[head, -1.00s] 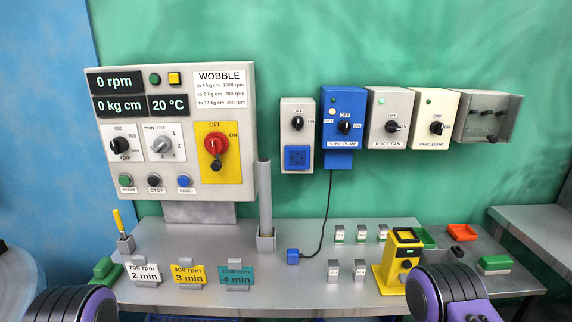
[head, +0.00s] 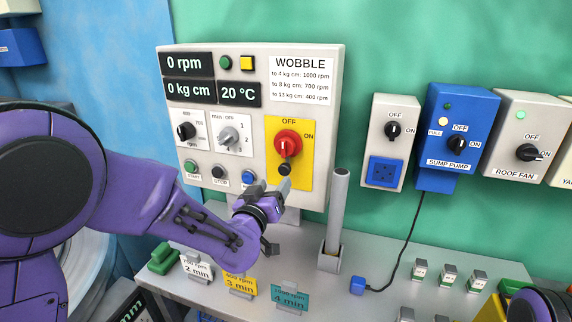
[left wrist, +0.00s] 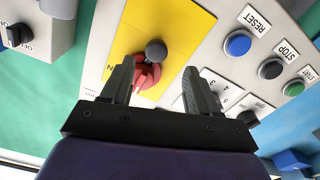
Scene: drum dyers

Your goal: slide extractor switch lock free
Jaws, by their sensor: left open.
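The extractor switch is a red rotary knob (head: 288,142) on a yellow plate (head: 304,170) on the grey control panel, between OFF and ON marks. A small dark round lock (head: 284,169) sits just below the red knob. In the left wrist view, turned over, the dark lock (left wrist: 156,50) shows above the red knob (left wrist: 148,76). My left gripper (head: 270,188) is open and empty, below and slightly left of the lock in the head view. In the wrist view the lock and knob appear between its fingers (left wrist: 158,70); contact cannot be told. My right gripper is out of view.
A grey upright tube (head: 337,215) stands right of the panel. Start, stop and reset (head: 248,177) buttons lie left of the yellow plate. Coloured time cards (head: 290,298) stand on the bench below. A blue sump pump box (head: 447,130) hangs further right.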

